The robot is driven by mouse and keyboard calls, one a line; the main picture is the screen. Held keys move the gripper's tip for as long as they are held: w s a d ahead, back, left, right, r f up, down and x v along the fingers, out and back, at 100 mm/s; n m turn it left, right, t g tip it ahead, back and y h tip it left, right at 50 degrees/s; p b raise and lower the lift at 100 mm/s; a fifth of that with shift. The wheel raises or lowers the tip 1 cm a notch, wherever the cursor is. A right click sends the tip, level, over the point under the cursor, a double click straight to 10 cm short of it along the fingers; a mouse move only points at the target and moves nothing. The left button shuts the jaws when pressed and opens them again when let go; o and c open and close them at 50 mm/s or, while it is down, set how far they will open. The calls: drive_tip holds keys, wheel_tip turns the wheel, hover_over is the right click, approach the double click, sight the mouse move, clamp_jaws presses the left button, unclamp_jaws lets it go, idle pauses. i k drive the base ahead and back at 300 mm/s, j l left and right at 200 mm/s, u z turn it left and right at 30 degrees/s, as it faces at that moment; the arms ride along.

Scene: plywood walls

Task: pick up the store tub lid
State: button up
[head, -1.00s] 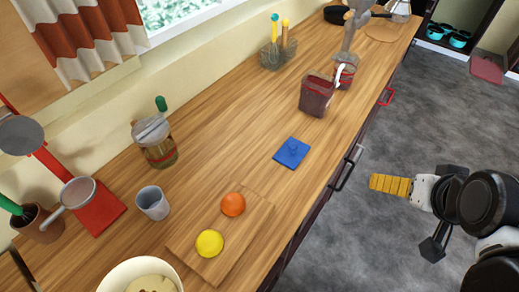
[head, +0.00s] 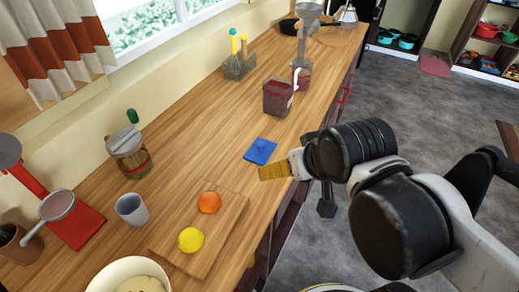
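A flat blue square lid with a small raised knob (head: 260,151) lies on the wooden counter near its front edge, in the middle of the head view. I take it to be the store tub lid. My gripper (head: 272,172) comes in from the right, its yellow fingertip pointing left. In the picture the tip is just below the lid, with a small gap between them. The gripper's height over the counter is hard to judge. The fingers are seen side-on, so their opening does not show. Nothing is visible in the gripper.
A dark red tub (head: 278,97) stands behind the lid. In front, a cutting board (head: 172,246) holds an orange fruit (head: 209,202) and a yellow fruit (head: 191,239). A grey cup (head: 131,209) and a jar (head: 129,158) stand to the left. The counter left of the lid is clear.

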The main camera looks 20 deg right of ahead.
sight(261, 151)
drive_tip(key=i+l+u, duration=0.15)
drive_tip(key=u, duration=0.3)
drive_tip(key=i+l+u, duration=0.1)
drive_tip(key=u, duration=0.4)
drive_tip(key=l+u, duration=0.3)
drive_tip(key=u, duration=0.15)
